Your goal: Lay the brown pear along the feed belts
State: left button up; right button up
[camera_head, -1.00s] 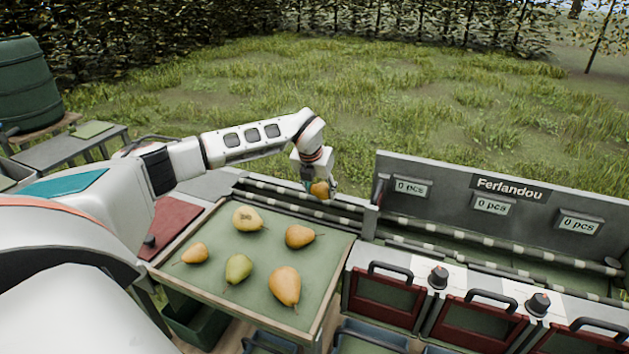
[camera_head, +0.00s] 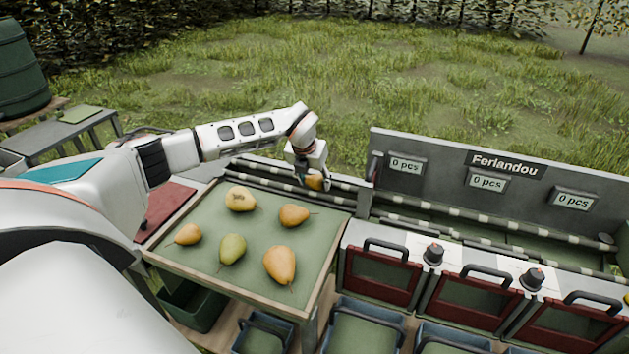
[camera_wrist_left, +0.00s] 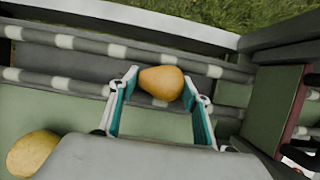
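The brown pear (camera_wrist_left: 160,83) is an orange-brown fruit between the teal finger pads of my left gripper (camera_wrist_left: 161,76), shut on it at the fingertips. In the head view the left gripper (camera_head: 314,180) and pear are over the feed belts (camera_head: 270,176), near their right end. In the left wrist view the pear lies across the gap between the two striped belts (camera_wrist_left: 63,42). I cannot tell if it touches them. My right gripper is not in view.
A green tray (camera_head: 205,225) in front of the belts holds several yellow and green pears. One of them (camera_wrist_left: 32,153) shows in the left wrist view. To the right stands a sorter panel (camera_head: 445,195) with counters, red doors and more striped belts. Blue crates (camera_head: 368,313) sit below.

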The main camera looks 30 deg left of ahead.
pick_arm(q)
jog(key=shift+o, duration=1.3)
jog(key=v, duration=1.2)
jog(key=shift+f, duration=0.1)
